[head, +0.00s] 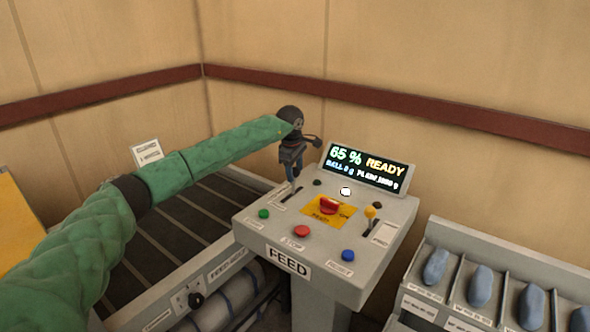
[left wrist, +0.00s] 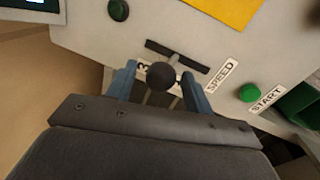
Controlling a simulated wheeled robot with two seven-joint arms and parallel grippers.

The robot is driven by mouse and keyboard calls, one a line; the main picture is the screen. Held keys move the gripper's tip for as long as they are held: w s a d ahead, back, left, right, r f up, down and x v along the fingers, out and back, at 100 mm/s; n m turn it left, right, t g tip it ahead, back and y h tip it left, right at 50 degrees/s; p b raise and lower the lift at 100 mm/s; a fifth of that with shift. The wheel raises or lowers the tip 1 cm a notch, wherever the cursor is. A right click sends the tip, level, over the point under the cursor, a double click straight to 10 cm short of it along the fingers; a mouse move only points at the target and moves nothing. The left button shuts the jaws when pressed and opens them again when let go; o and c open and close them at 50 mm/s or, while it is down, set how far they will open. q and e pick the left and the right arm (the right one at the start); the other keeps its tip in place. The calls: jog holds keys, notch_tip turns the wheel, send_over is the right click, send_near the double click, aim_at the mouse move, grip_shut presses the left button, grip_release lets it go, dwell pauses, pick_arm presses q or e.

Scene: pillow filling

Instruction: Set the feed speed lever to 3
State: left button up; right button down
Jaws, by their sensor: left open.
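The feed speed lever (left wrist: 161,76) has a round dark knob and shows in the left wrist view beside the SPEED label (left wrist: 221,76). A dark slot plate (left wrist: 178,57) lies just past the knob. A partly covered number label (left wrist: 143,69) sits by the slot; I cannot read its scale fully. My left gripper (head: 293,184) hangs over the left part of the FEED console (head: 262,222) and largely hides the lever in the head view. Its blue fingers (left wrist: 159,72) are open, one on each side of the knob, with gaps visible. My right gripper is not in view.
The console has a green button (head: 264,214), a red button (head: 302,231), a blue button (head: 348,256), a red switch on a yellow plate (head: 341,221) and a yellow-knobbed lever (head: 370,212). The display (head: 368,169) reads 65 % READY. A rack (head: 445,250) of blue pieces stands right.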

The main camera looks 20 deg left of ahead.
pick_arm(q)
jog(key=shift+f, duration=0.6)
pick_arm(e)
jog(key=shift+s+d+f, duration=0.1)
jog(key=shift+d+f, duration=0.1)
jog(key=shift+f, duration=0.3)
